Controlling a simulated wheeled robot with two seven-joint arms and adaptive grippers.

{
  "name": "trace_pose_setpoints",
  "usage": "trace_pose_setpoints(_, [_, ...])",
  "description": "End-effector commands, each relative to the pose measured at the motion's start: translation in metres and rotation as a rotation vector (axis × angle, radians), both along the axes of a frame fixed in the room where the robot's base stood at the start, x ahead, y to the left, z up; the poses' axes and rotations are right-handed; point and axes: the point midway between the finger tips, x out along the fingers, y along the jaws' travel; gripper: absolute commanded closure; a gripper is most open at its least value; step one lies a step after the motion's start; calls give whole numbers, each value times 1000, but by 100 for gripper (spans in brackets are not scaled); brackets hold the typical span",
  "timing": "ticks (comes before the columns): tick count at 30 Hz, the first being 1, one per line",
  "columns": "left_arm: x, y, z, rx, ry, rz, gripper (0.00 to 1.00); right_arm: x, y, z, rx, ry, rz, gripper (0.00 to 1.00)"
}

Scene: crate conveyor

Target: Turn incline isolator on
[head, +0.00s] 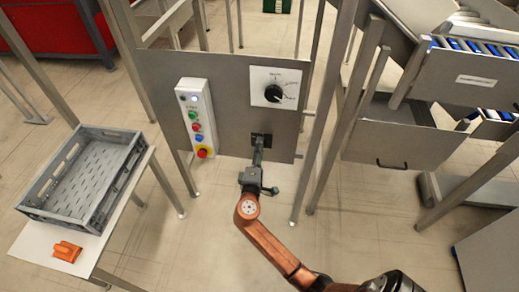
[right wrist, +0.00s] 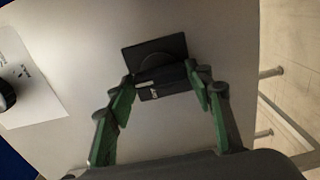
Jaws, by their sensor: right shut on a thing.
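The incline isolator (head: 266,138) is a small black square switch low on the grey metal panel. In the right wrist view its black plate (right wrist: 150,52) shows with a round hub and a dark handle (right wrist: 163,79). A small light label is on the part below the handle. My right gripper (head: 258,152) reaches up to the isolator from below. In the right wrist view its green-padded fingers (right wrist: 161,77) are on either side of the handle and closed on it. The fingertips partly hide the handle in the head view. My left gripper is not in view.
Above the isolator is a white plate with a black rotary knob (head: 273,93). A button box (head: 196,118) with a yellow-and-red stop button is left of it. A grey crate (head: 70,217) and an orange object (head: 66,252) are at left. Conveyor rollers (head: 475,52) are at right.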

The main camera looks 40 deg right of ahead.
Motion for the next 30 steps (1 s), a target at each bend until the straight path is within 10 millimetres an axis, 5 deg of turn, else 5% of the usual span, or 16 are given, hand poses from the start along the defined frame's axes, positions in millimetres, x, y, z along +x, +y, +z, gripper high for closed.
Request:
trace_pose_setpoints(7, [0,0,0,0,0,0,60,1,2,-1,2,1,5,77])
trace_pose_setpoints(8, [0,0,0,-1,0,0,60,1,2,-1,2,1,5,51])
trace_pose_setpoints(15, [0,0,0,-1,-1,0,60,0,0,0,0,1,2,35])
trace_pose_setpoints(25, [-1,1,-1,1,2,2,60,-2,3,-1,0,1,1,35])
trace_pose_setpoints(30, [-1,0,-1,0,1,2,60,-16,20,-2,2,2,3,35])
